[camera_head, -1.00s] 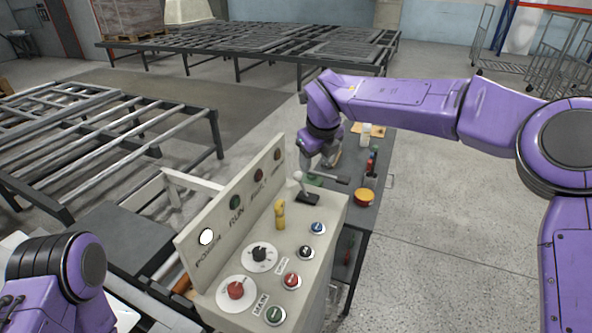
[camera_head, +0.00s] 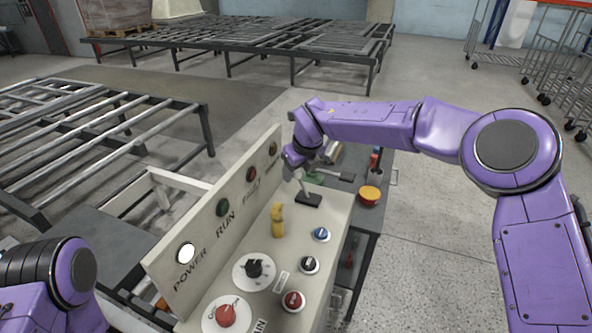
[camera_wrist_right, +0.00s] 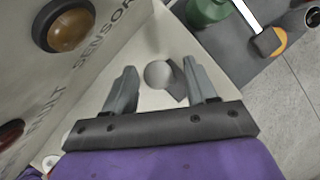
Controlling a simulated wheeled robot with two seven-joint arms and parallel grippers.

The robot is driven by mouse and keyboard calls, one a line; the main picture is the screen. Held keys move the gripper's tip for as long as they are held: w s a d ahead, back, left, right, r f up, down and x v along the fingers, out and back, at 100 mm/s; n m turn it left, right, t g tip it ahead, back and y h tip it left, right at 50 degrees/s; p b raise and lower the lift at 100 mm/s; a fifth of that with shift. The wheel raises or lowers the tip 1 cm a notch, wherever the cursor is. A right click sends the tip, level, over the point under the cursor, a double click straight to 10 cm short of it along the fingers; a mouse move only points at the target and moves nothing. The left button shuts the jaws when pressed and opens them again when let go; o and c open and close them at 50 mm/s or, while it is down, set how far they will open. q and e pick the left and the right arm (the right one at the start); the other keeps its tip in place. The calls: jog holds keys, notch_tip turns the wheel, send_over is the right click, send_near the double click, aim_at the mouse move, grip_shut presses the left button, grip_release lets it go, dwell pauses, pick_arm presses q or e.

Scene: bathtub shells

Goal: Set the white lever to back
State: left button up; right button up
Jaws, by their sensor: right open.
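The white lever (camera_head: 301,186) has a pale ball knob and stands on a black base (camera_head: 310,200) at the far end of the control panel (camera_head: 330,215). My right gripper (camera_wrist_right: 160,80) is open, with one grey finger on each side of the ball knob (camera_wrist_right: 158,74) in the right wrist view. I cannot tell whether the fingers touch it. In the head view the purple wrist partly hides the fingers and the top of the lever. My left arm shows at the lower left; its gripper is out of view.
A yellow switch (camera_head: 278,219), a blue button (camera_head: 321,234) and dials stand nearer on the panel. The upright board (camera_head: 215,230) with indicator lamps runs along its left side. A dark table (camera_head: 372,215) with tools lies beyond.

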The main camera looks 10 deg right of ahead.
jog(key=shift+w+a+f, duration=0.1)
jog(key=shift+w+f, duration=0.05)
jog(key=shift+f, duration=0.5)
jog(key=shift+w+f, duration=0.1)
jog(key=shift+f, duration=0.1)
grip_shut()
jog(key=shift+b, duration=0.35)
jog(key=s+d+t+y+b, duration=0.1)
jog(key=y+b, duration=0.1)
jog(key=b, duration=0.3)
jog(key=s+d+t+y+b, duration=0.1)
jog(key=d+t+y+b, duration=0.1)
jog(key=b, duration=0.3)
jog(key=s+d+m+t+y+b, duration=0.1)
jog(key=b, duration=0.4)
jog(key=shift+s+d+f+t+y, duration=0.1)
jog(key=shift+d+t+y, duration=0.2)
jog(key=shift+d+y, duration=0.1)
jog(key=shift+s+d+t+y+b, duration=0.3)
jog(key=shift+d+y+b, duration=0.15)
jog(key=shift+b, duration=0.45)
jog(key=shift+s+d, duration=0.2)
